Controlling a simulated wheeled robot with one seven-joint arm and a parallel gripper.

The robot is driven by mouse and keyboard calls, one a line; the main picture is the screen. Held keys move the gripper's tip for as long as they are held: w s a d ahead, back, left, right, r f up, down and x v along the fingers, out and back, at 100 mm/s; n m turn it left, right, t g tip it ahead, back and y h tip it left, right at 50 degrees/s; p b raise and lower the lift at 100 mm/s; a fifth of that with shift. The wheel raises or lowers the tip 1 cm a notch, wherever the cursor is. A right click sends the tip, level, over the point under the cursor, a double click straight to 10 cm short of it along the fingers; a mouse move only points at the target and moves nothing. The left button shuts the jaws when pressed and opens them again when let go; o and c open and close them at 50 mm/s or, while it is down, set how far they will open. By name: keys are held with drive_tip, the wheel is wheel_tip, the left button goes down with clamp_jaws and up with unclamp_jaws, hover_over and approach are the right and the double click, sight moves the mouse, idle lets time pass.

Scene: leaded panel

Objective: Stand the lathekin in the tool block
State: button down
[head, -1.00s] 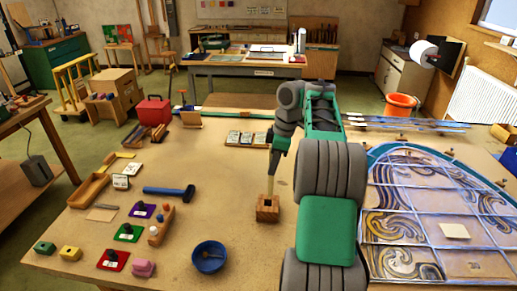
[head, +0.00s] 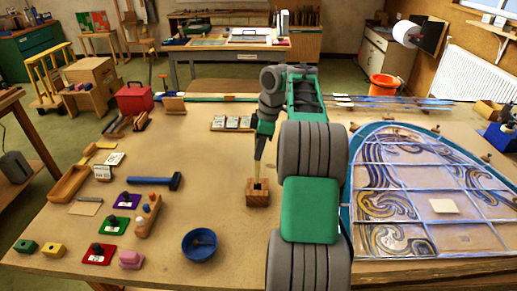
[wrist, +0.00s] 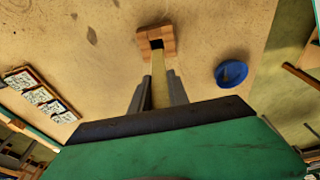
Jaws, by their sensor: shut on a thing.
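The lathekin is a slim, pale yellowish stick (head: 259,168), held upright in my gripper (head: 262,142). In the wrist view the lathekin (wrist: 159,78) runs out between the two grey fingers of my gripper (wrist: 161,94), which is shut on it. The tool block is a small reddish-brown wooden block (head: 258,199) with a dark square hole in its top. The lathekin's lower end is at the hole of the block (wrist: 143,42); I cannot tell how deep it is in. My gripper is above the block and apart from it.
The leaded panel (head: 345,205) lies right of my arm. A blue bowl (head: 199,245) stands front left of the block. A blue hammer (head: 152,182) and a wooden tray (head: 70,184) lie farther left. Several small labelled boxes (head: 231,123) lie behind. The tabletop around the block is clear.

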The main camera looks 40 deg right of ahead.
sight(259, 164)
drive_tip(key=b+x, duration=0.1)
drive_tip(key=x, duration=0.1)
drive_tip(key=b+x, duration=0.2)
drive_tip(key=d+b+x, duration=0.1)
drive_tip(key=b+x, duration=0.1)
drive_tip(key=shift+s+f, duration=0.35)
drive_tip(key=shift+s, duration=0.05)
drive_tip(key=c, duration=1.2)
unclamp_jaws()
drive_tip(key=shift+o, duration=0.2)
drive_tip(key=shift+r, duration=0.1)
